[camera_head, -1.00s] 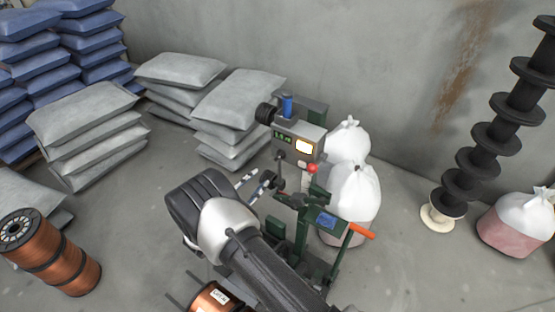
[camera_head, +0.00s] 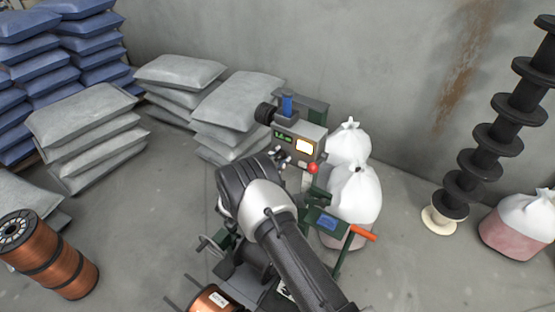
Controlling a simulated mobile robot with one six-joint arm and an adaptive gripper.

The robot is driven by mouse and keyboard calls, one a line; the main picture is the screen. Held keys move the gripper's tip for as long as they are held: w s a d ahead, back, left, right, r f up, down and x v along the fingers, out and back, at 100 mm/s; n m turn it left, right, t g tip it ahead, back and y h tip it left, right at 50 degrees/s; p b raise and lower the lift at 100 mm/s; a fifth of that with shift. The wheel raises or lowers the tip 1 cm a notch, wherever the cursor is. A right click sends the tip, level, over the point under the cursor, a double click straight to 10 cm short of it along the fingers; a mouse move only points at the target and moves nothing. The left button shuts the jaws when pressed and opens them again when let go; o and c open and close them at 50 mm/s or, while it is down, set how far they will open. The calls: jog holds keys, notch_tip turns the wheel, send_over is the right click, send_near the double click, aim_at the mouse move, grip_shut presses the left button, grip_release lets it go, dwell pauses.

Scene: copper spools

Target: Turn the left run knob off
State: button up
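The machine's grey control box (camera_head: 300,128) stands near the middle of the view, with a small green display (camera_head: 283,136), a lit pale screen (camera_head: 304,147) and a red ball-shaped part (camera_head: 313,168) below its right side. My gripper (camera_head: 281,157) is right at the lower left of the box's front, just below the green display. Its fingers are small and partly hidden by my wrist, so I cannot tell whether they are open or touch anything. The left run knob cannot be made out; the lower front of the box is partly covered by my gripper.
The green machine frame with an orange handle (camera_head: 360,233) and a handwheel (camera_head: 212,246) lies around my arm. White sacks (camera_head: 355,190) stand close at the right. Grey bags (camera_head: 235,105) are stacked behind at the left. Floor (camera_head: 415,270) is open at the lower right.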

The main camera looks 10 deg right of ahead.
jog(key=shift+c, duration=0.2)
grip_shut()
jog(key=shift+n, duration=0.4)
jog(key=n+b, duration=0.1)
jog(key=n, duration=0.1)
jog(key=shift+n+b, duration=0.35)
jog(key=shift+n, duration=0.05)
jog(key=n+b, duration=0.1)
jog(key=n, duration=0.2)
jog(key=shift+w+a+n, duration=0.1)
jog(key=shift+n, duration=0.3)
jog(key=n, duration=0.6)
jog(key=shift+w+a+b, duration=0.1)
jog(key=shift+w+b, duration=0.05)
jog(key=shift+b, duration=0.15)
jog(key=shift+n, duration=0.4)
jog(key=shift+o, duration=0.2)
grip_release()
